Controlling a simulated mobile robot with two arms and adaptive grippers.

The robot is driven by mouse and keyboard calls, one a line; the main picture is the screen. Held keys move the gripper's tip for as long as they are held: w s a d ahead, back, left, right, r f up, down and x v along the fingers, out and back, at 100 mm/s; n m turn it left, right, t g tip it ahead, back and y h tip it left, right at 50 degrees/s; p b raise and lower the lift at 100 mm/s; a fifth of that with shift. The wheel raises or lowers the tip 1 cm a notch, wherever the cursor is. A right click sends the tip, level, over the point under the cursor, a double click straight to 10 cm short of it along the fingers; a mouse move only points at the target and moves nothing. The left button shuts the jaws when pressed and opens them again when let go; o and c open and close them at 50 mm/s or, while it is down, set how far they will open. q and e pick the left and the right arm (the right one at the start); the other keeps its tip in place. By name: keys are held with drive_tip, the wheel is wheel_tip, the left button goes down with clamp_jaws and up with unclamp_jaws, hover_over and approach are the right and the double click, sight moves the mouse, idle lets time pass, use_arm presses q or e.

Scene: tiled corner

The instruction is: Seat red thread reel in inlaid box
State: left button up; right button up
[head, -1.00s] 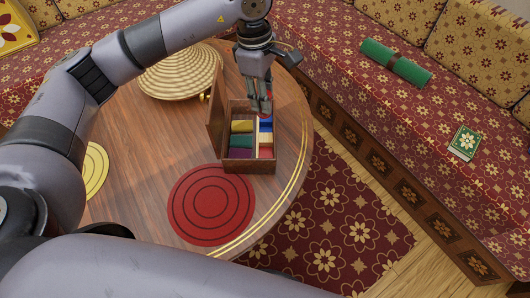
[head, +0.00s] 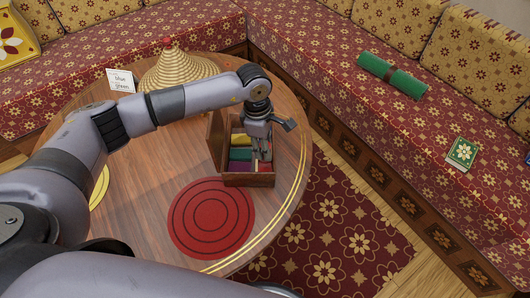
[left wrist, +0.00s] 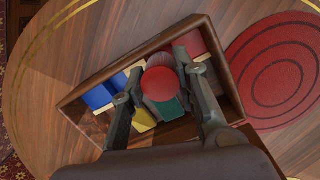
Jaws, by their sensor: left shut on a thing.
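The red thread reel (left wrist: 160,84) shows in the left wrist view as a round red end between the two fingers of my left gripper (left wrist: 158,80). In the head view my left gripper (head: 261,156) points down over the right part of the inlaid box (head: 248,180) and hides the reel. The gripper is shut on the reel. The box is open, its lid (head: 216,138) upright on the left. It also shows in the left wrist view (left wrist: 227,72), with several coloured blocks in compartments around the reel. I cannot tell whether the reel touches the box floor. My right gripper is out of view.
The box stands on a round wooden table (head: 150,205). A red ringed mat (head: 212,218) lies in front of it. A woven cone (head: 178,68) and a lettered card (head: 121,80) stand behind my arm. A patterned bench (head: 390,130) runs behind the table.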

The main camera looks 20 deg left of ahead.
use_arm(q)
drive_tip(key=shift+f, duration=1.95)
drive_tip(key=shift+f, duration=0.1)
drive_tip(key=o, duration=0.9)
drive_tip(key=shift+o, duration=0.2)
drive_tip(key=r, duration=0.4)
drive_tip(key=a+r, duration=0.1)
drive_tip(key=r, duration=0.3)
drive_tip(key=r+b, duration=0.1)
drive_tip(key=r, duration=0.3)
drive_tip(key=shift+a+r, duration=0.15)
drive_tip(key=shift+a, duration=0.1)
drive_tip(key=shift+s, duration=0.1)
